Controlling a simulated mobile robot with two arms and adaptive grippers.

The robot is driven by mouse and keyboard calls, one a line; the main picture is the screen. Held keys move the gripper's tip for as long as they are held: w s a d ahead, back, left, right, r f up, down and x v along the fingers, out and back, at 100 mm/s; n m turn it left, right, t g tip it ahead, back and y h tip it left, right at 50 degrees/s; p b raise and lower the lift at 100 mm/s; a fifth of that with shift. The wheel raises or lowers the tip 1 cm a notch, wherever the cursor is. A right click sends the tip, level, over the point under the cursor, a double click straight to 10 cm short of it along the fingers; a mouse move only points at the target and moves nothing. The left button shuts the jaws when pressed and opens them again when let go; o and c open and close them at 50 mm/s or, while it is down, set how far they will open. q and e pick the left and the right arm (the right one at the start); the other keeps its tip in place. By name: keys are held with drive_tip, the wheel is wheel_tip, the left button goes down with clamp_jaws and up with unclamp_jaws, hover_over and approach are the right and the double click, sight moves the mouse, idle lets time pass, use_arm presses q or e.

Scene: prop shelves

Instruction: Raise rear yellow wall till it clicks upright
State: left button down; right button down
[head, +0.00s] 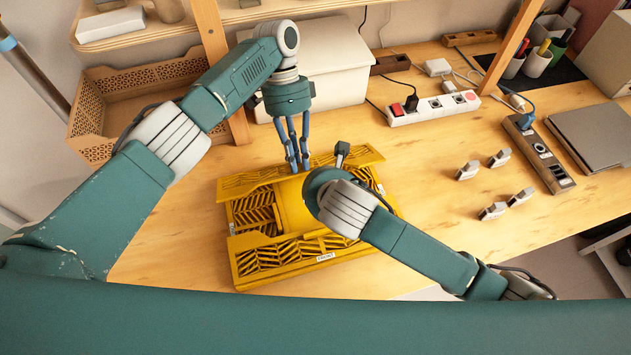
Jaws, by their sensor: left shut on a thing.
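A yellow folding crate (290,266) lies on the wooden table, its front panel with a white FRONT label towards me. The rear yellow wall (257,178) runs along the crate's far side and looks partly raised and tilted; its exact angle is hard to tell. My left gripper (300,168) points down at the rear wall's top edge, near its middle, and is shut on it. My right gripper (324,184) is over the crate's right half.
A white bin (345,70) stands behind the crate. A brown perforated box (98,110) is at the back left. A white power strip (432,108), small grey clips (498,158), a dark socket strip (540,155) and a laptop (592,135) lie to the right. A wooden post (210,40) stands near my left arm.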

use_arm(q)
drive_tip(key=shift+s+f, duration=0.1)
drive_tip(key=shift+f, duration=0.05)
drive_tip(key=c, duration=1.7)
unclamp_jaws()
